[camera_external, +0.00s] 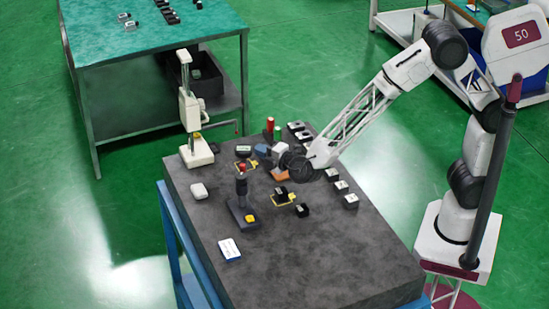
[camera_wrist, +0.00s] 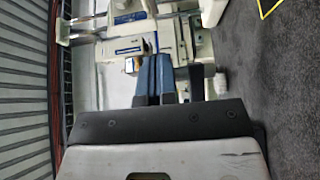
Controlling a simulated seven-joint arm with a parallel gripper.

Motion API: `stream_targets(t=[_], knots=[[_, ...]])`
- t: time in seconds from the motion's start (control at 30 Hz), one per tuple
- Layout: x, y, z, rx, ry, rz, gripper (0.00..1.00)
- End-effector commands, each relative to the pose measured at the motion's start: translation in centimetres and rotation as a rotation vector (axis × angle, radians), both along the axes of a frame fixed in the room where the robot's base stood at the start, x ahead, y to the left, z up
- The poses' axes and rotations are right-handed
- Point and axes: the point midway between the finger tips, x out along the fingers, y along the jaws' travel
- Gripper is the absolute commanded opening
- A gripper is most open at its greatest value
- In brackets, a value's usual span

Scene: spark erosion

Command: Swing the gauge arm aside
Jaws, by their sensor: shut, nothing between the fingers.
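A white gauge stand (camera_external: 190,112) rises at the left back of the dark slab, on a white base (camera_external: 196,152). A thin dark rod (camera_external: 222,125), which looks like the gauge arm, reaches right from its column and bends down at its end. My gripper (camera_external: 262,150) is right of the stand, low over the slab and apart from the rod in the outside view. In the wrist view my blue fingers (camera_wrist: 154,60) are together and hold nothing. Pale machine parts (camera_wrist: 125,48) lie beyond the fingertips; I cannot tell which is the gauge arm or whether the fingers touch it.
Small blocks (camera_external: 341,187) line the right side. A white card (camera_external: 229,249) lies nearer; the slab's front right (camera_external: 340,265) is clear.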

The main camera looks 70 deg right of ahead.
Motion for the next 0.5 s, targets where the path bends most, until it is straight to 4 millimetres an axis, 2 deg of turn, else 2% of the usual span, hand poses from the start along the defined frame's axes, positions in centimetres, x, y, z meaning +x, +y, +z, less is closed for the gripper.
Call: stream_targets(t=[0.03,0.17,0.5], knots=[[1.0,-0.2,0.2,0.004,-0.002,-0.005,0.00],[0.6,-0.4,0.2,0.004,-0.002,-0.005,0.00],[-2.4,-1.5,0.3,0.002,-0.004,-0.002,0.00]])
